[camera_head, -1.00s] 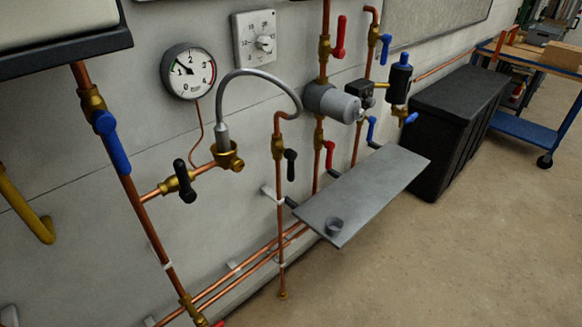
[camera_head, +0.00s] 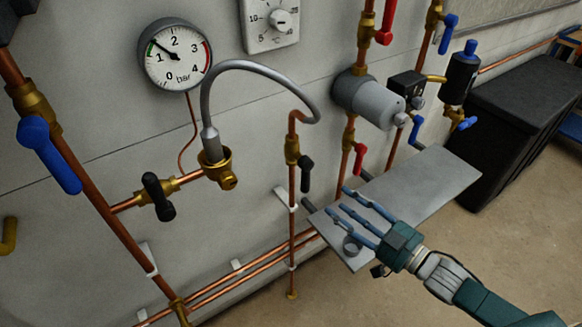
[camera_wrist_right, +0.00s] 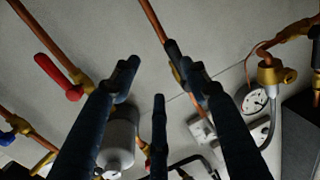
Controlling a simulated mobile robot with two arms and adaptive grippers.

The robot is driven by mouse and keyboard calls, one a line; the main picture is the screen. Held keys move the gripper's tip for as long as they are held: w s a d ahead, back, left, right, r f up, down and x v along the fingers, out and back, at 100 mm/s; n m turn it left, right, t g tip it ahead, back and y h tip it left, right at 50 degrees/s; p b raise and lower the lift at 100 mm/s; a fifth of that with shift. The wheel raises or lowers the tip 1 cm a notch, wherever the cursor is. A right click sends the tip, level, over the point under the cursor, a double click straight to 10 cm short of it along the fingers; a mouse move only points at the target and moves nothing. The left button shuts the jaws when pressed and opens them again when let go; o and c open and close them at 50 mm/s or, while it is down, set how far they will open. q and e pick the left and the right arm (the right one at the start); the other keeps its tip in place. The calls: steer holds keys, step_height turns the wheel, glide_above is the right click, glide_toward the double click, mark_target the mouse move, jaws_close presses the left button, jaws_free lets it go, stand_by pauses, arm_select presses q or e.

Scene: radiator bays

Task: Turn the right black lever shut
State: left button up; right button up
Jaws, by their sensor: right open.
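The right black lever (camera_head: 306,173) sits on a brass valve (camera_head: 292,149) on a short vertical copper pipe below the flexible hose's end. It hangs down, roughly along the pipe. My right gripper (camera_head: 338,203) is open and empty, its blue fingers spread over the grey shelf. The fingers point left toward the pipe, below and right of the lever, apart from it. In the right wrist view, a dark lever-like part (camera_wrist_right: 172,52) shows between the open fingers (camera_wrist_right: 158,78); it is partly hidden by a finger. My left gripper is out of view.
The grey shelf (camera_head: 430,185) juts out beside the pipe with a small ring on it. A left black lever (camera_head: 158,197), a blue lever (camera_head: 48,155), red levers (camera_head: 360,160), a pump (camera_head: 370,98) and a gauge (camera_head: 176,54) crowd the wall. Open floor lies front right.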

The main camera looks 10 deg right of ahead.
mark_target(307, 181)
steer(key=shift+n+y, duration=0.3)
steer(key=shift+y, duration=0.2)
steer(key=x, duration=0.3)
steer(key=r+x, duration=0.1)
steer(key=x, duration=0.3)
steer(key=a+x, duration=0.1)
steer(key=x, duration=0.3)
steer(key=shift+s+a+r+p, duration=0.15)
steer(key=shift+a+r+p, duration=0.05)
steer(key=shift+r+p, duration=0.2)
steer(key=shift+c, duration=0.3)
jaws_close()
